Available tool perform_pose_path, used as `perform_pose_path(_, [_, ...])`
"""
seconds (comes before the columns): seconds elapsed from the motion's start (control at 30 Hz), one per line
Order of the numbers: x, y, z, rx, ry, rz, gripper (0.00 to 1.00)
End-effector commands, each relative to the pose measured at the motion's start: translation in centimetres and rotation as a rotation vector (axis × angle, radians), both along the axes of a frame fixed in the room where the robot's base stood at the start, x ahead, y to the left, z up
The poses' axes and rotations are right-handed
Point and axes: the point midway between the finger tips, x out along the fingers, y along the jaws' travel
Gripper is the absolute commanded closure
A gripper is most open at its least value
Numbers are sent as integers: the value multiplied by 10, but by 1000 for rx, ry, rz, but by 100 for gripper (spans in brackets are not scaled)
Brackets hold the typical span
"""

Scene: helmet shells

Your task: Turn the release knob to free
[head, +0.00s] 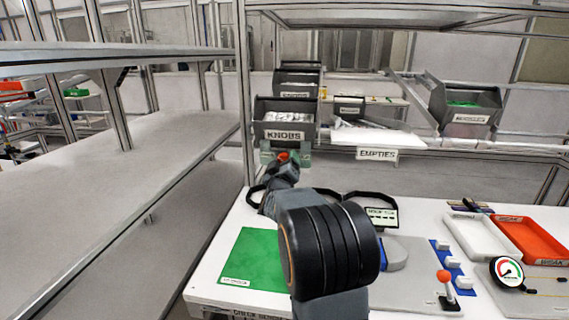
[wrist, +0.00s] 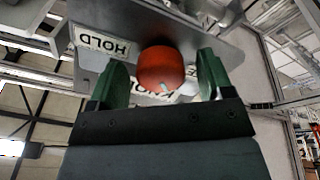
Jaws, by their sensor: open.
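The release knob is a round orange-red knob (wrist: 162,70), mounted on a grey plate. A small pale mark shows near its lower edge in the wrist view. In the head view the knob (head: 283,156) is a small red spot below the KNOBS bin. My gripper (wrist: 164,78) is open, with one green finger on each side of the knob and a visible gap on both sides. In the head view my gripper (head: 284,161) is small and far off. A white HOLD label (wrist: 102,44) is left of the knob. Another label below the knob is partly hidden by my gripper.
The KNOBS bin (head: 285,118) is just above my gripper. The white table (head: 205,285) carries a green mat (head: 256,256), a white tray (head: 480,240), an orange tray (head: 530,240), a red-topped lever (head: 444,277) and a gauge (head: 507,271). An empty grey shelf (head: 120,180) is at left.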

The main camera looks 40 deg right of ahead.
Motion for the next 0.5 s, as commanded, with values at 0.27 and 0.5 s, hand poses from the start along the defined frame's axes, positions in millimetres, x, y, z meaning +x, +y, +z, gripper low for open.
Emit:
perform_pose_path(0.27, [-4,5,-1,0,-1,1,26])
perform_pose_path(0.5, [-34,32,-11,0,-1,3,26])
